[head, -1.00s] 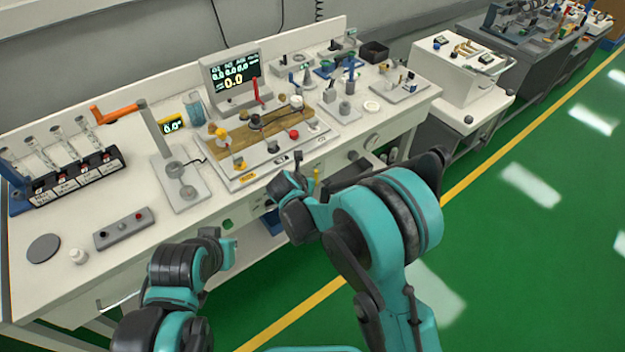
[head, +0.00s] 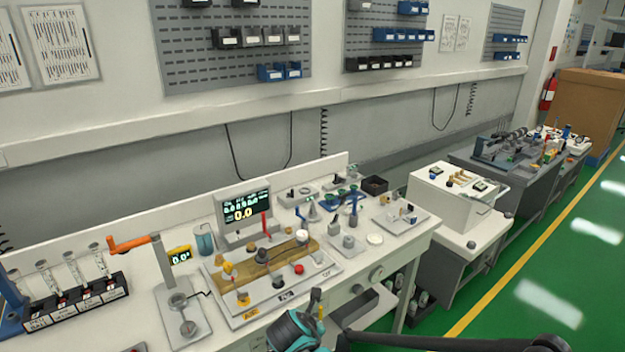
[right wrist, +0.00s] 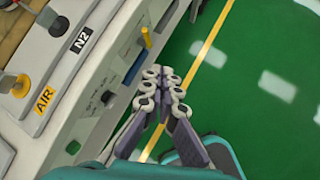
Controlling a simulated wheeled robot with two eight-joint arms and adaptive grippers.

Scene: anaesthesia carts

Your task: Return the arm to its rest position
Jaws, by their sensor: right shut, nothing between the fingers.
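My right gripper (right wrist: 164,84) shows in the right wrist view with its two grey fingers together and nothing between them. It hangs beside the front face of the white cart (right wrist: 95,115), over the green floor, apart from the cart. In the head view only a teal and black part of my right arm (head: 292,332) shows at the bottom edge, in front of the cart. My left arm and left gripper are out of view.
The cart top (head: 135,290) carries a display (head: 243,212), a wooden valve board (head: 262,262), a rack of tubes (head: 75,300) and an orange-handled stand (head: 180,305). AIR and N2 labels and a yellow peg (right wrist: 146,37) are close to the gripper. Green floor (head: 535,310) lies open at right.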

